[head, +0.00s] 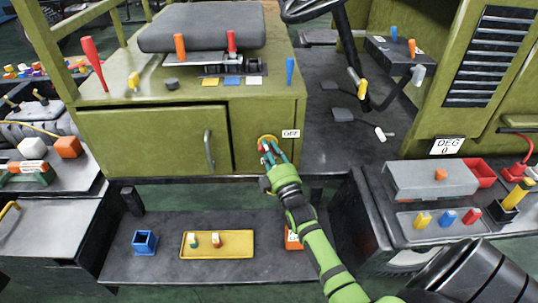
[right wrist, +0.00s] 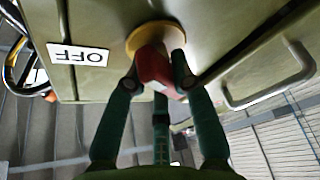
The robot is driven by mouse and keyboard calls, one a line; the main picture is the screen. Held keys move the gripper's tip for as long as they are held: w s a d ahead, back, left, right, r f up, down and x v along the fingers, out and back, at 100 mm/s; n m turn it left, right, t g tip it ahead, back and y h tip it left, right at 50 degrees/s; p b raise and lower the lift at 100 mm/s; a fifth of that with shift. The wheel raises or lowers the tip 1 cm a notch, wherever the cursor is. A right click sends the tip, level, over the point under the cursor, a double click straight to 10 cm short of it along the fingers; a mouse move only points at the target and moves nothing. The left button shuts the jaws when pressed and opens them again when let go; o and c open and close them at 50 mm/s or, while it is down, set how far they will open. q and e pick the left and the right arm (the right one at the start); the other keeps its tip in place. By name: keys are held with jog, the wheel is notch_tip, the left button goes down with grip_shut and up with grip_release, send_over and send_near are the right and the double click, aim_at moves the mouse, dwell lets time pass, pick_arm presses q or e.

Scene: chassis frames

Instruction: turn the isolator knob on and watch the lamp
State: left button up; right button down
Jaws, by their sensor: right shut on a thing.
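The isolator knob is red (right wrist: 157,70) on a round yellow plate (right wrist: 150,36), set in the front of the green seat box. A white label reading OFF (head: 291,133) is to the right of the plate in the head view; it appears upside down in the right wrist view (right wrist: 78,54). My right gripper (head: 270,154) is shut on the knob, its green fingers around it in the right wrist view (right wrist: 160,85). The fingers partly hide the knob. I cannot make out a lamp for certain. My left gripper is not in view.
A cabinet handle (head: 209,148) stands out left of the knob. Several coloured levers rise from the seat box top (head: 130,98). Below, a shelf (head: 170,271) carries a yellow tray (head: 218,252) and a blue box (head: 145,242). A DEG 0 sign (head: 446,146) is at right.

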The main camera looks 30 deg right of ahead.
jog(key=m+h+b, duration=0.1)
jog(key=m, duration=0.2)
jog(key=m+h+b, duration=0.1)
jog(key=m+h, duration=0.1)
jog(key=m, duration=0.2)
jog(key=shift+d+f+t+b, duration=0.1)
jog(key=shift+f+t+b, duration=0.1)
jog(key=shift+t+b, duration=0.2)
jog(key=m+h, duration=0.1)
jog(key=m, duration=0.1)
jog(key=m+h+b, duration=0.1)
jog(key=m, duration=0.2)
jog(key=shift+g+h, duration=0.3)
jog(key=shift+m+g+h, duration=0.3)
jog(key=shift+m+h, duration=0.4)
jog(key=shift+m, duration=0.7)
jog(key=shift+r+m, duration=0.1)
jog(key=shift+m, duration=0.3)
jog(key=c, duration=1)
grip_release()
jog(key=shift+c, duration=0.2)
